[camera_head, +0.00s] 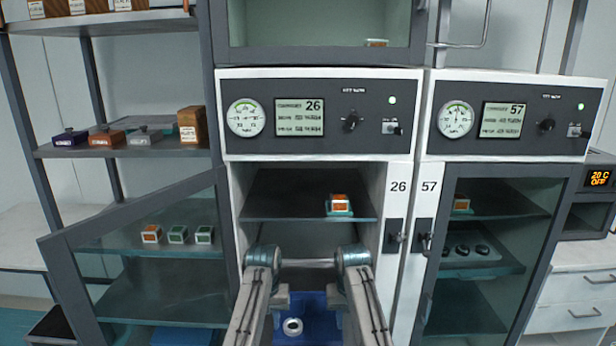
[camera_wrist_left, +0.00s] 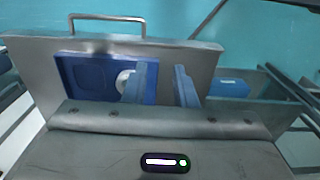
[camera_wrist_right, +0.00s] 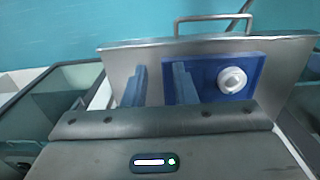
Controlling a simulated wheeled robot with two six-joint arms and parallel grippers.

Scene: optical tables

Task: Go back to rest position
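My left gripper (camera_head: 281,300) and right gripper (camera_head: 336,300) hang side by side at the bottom middle of the head view, mostly behind my own arm links. In the left wrist view the left gripper's (camera_wrist_left: 161,84) fingers stand apart with nothing between them. In the right wrist view the right gripper's (camera_wrist_right: 158,86) fingers are also apart and empty. Below the grippers is a blue tray (camera_head: 318,328) with a white ring-shaped piece (camera_head: 292,326) on it. The ring also shows in the right wrist view (camera_wrist_right: 232,80) and is partly hidden by a finger in the left.
Cabinet 26 (camera_head: 318,115) stands ahead with its glass door (camera_head: 150,262) swung open to the left. An orange-and-white box on a green base (camera_head: 340,205) sits on its shelf. Cabinet 57 (camera_head: 505,118) is shut at the right. A shelf (camera_head: 125,151) with several boxes is at the left.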

